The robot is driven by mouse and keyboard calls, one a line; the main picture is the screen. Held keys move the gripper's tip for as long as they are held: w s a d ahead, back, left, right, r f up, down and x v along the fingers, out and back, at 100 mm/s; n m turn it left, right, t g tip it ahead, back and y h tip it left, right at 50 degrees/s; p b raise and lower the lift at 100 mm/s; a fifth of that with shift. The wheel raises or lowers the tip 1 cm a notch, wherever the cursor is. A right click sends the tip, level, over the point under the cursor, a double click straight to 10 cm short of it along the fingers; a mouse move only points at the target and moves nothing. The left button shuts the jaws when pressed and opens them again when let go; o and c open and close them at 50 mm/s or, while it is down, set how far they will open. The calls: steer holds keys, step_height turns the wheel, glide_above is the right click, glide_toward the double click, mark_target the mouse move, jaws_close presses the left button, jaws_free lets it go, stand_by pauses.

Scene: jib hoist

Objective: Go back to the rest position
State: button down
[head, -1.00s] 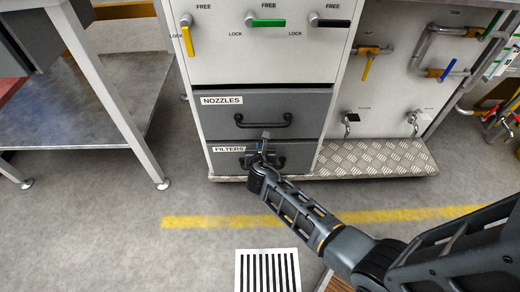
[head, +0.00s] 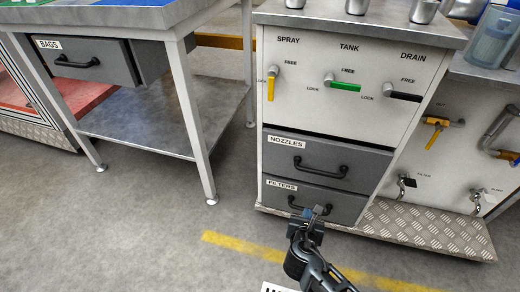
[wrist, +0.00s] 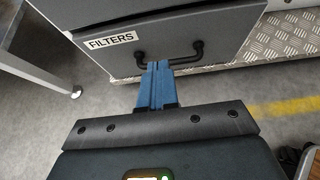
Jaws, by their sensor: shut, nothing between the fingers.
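My gripper (head: 314,213) is in front of the FILTERS drawer (head: 282,193), at the bottom of the white cabinet. In the wrist view my gripper (wrist: 156,68) has its blue fingers together with nothing between them. The fingertips overlap the lower edge of the black drawer handle (wrist: 197,50) in that view; I cannot tell whether they touch it. The FILTERS drawer looks shut, flush with the NOZZLES drawer (head: 280,160) above it.
A yellow lever (head: 271,88), a green lever (head: 346,87) and a black lever (head: 405,97) are on the cabinet front. A tread-plate step (head: 430,228) juts out at right. A metal bench with a BAGS drawer (head: 85,62) stands left.

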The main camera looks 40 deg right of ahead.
steer(key=shift+s, duration=0.1)
steer(key=s+a+r+m+t+y, duration=0.2)
steer(key=s+a+m+y, duration=0.45)
steer(key=s, duration=0.65)
steer(key=s+a+r+m+t+y, duration=0.2)
steer(key=s+a+r+m, duration=0.65)
steer(key=r, duration=0.25)
steer(key=s+r+m+t+p, duration=0.1)
steer(key=s+r+m+p, duration=0.2)
steer(key=r+p, duration=0.8)
steer(key=s+a+r+m+t+p, duration=0.1)
steer(key=r+m+p, duration=0.6)
steer(key=r, duration=2)
steer(key=s+t+y+p, duration=0.1)
steer(key=s+p, duration=0.1)
steer(key=p, duration=0.1)
steer(key=shift+r+m+p, duration=0.3)
steer(key=shift+r+p, duration=0.1)
